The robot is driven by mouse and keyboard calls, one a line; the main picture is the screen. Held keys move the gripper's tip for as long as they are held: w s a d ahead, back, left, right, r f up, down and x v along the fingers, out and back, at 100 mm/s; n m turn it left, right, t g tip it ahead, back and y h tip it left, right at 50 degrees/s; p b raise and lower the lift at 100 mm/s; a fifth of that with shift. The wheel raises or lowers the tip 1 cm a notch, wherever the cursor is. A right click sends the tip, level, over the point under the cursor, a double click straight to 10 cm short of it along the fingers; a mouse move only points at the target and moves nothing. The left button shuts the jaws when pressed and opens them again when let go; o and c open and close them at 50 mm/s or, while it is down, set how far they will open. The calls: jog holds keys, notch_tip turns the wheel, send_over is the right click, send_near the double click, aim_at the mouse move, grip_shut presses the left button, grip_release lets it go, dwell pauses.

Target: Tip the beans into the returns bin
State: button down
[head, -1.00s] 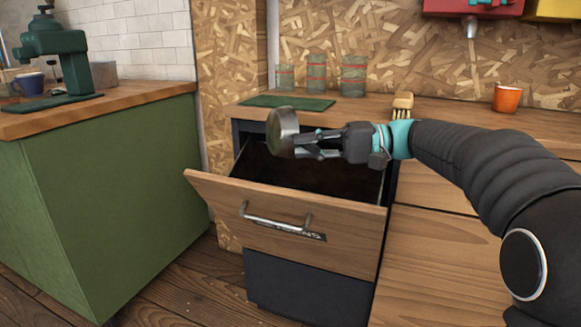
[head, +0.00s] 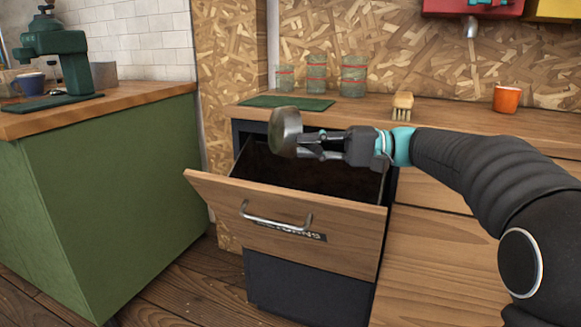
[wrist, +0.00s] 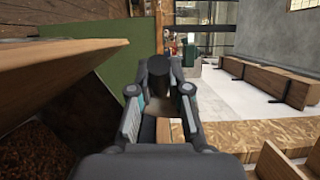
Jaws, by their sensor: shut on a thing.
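A metal cup (head: 286,132) is held by my gripper (head: 312,145) above the open returns bin. The bin is a pull-out drawer with a wooden front (head: 285,240), a metal handle and a partly hidden label. My gripper's fingers are closed on the cup, which is tipped and not upright. In the wrist view the cup (wrist: 157,72) shows dark between the fingertips. I cannot see the cup's inside or whether beans are in it. Dark brown, grainy material (wrist: 35,142) shows inside the bin in the wrist view.
Behind the bin, the wooden counter holds a green mat (head: 287,103), several glass jars (head: 317,72), a brush (head: 402,106) and an orange cup (head: 507,99). A green cabinet (head: 110,205) with a grinder (head: 62,60) stands left. Floor shows between cabinet and bin.

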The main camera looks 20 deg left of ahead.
jog(key=shift+w+d+f+m+g+y+b, duration=0.15)
jog(key=shift+w+d+m+y+b, duration=0.1)
jog(key=shift+y, duration=0.3)
jog(key=shift+w+d+f+m+g+y+b, duration=0.15)
jog(key=shift+m+y, duration=0.1)
jog(key=shift+y, duration=0.3)
dwell(1.3)
